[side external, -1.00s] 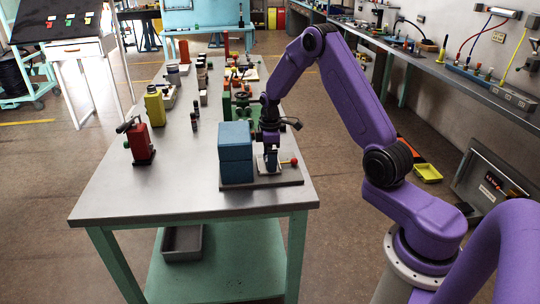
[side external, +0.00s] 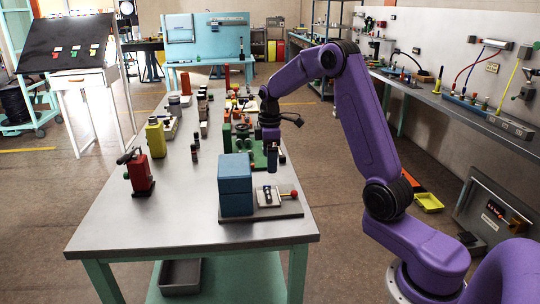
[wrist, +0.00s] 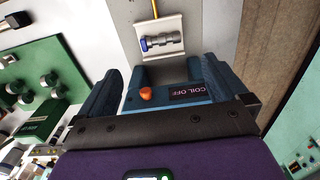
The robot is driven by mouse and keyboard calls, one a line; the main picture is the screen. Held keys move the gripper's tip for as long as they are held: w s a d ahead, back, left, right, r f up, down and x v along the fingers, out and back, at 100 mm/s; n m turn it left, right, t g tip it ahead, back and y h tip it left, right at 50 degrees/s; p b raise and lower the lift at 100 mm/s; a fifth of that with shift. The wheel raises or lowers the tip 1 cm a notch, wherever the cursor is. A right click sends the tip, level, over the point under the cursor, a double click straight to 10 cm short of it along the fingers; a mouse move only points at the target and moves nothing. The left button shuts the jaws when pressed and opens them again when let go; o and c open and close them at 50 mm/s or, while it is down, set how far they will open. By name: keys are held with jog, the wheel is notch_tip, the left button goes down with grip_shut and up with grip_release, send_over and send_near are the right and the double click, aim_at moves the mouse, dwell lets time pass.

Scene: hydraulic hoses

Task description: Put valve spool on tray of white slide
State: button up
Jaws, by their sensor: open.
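The valve spool (side external: 268,193), a silvery grooved cylinder, lies on the tray of the white slide (side external: 261,200), beside the blue box (side external: 235,185). In the wrist view the spool (wrist: 163,42) shows a blue end at left and lies across the white tray (wrist: 171,27). My gripper (side external: 272,168) hangs above the slide, apart from the spool and empty. In the wrist view its fingers (wrist: 165,69) are spread apart, with the spool beyond their tips.
The blue box carries an orange button (wrist: 146,93) and a "COIL OFF" label (wrist: 188,90). A rod with a red knob (side external: 293,194) sticks out of the slide. Green fittings (side external: 243,140) stand behind. The table's near left (side external: 130,225) is clear.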

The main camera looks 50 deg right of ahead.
jog(key=s+a+r+n, duration=0.1)
jog(key=s+a+r, duration=0.1)
jog(key=s+a, duration=0.55)
jog(key=s+a+r+n, duration=0.15)
jog(key=s+a, duration=0.35)
jog(key=a, duration=0.6)
jog(key=s+a+n, duration=0.1)
jog(key=s+a, duration=0.1)
jog(key=s, duration=2)
jog(key=shift+s+f, duration=0.2)
